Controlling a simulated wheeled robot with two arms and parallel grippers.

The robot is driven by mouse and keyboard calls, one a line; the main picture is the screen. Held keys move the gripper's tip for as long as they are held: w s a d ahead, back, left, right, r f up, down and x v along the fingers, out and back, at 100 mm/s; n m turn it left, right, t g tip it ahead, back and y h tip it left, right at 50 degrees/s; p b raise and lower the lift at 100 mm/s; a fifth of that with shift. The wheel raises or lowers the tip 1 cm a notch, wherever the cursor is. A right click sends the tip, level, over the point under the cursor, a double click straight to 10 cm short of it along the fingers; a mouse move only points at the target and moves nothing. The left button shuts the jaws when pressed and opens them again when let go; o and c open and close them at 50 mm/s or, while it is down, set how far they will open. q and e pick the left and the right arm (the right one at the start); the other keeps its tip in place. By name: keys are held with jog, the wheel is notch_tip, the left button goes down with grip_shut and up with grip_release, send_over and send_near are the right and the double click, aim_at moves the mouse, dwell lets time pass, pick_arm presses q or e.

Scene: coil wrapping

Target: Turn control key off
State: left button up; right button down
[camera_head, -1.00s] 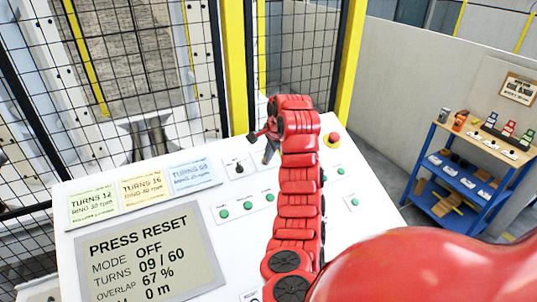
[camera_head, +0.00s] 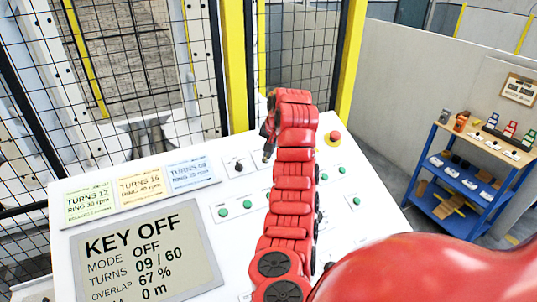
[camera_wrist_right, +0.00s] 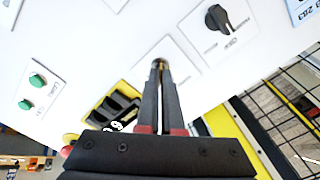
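The white control panel (camera_head: 130,215) has a grey screen (camera_head: 145,255) that reads KEY OFF, MODE OFF, TURNS 09 / 60, OVERLAP 67 %. My right gripper (camera_head: 267,155) is over the panel's upper right part, pointing down at it. In the right wrist view its two dark fingers (camera_wrist_right: 159,75) are nearly together, with a small brass-coloured control key (camera_wrist_right: 158,63) between their tips, over a white label plate. Most of the key is hidden by the fingers. In the head view the key is hidden by the gripper. My left gripper is not in view.
A black selector knob (camera_head: 239,167) is left of my gripper, also in the right wrist view (camera_wrist_right: 218,18). A red emergency stop (camera_head: 335,136) is to its right. Green buttons (camera_head: 247,204) lie below. A mesh fence (camera_head: 300,60) stands behind; a blue shelf (camera_head: 460,180) stands right.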

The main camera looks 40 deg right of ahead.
jog(key=n, duration=0.4)
jog(key=shift+r+n, duration=0.1)
jog(key=shift+n, duration=2.7)
jog(key=c, duration=1.1)
grip_release()
jog(key=shift+o, duration=0.2)
jog(key=shift+r, duration=0.1)
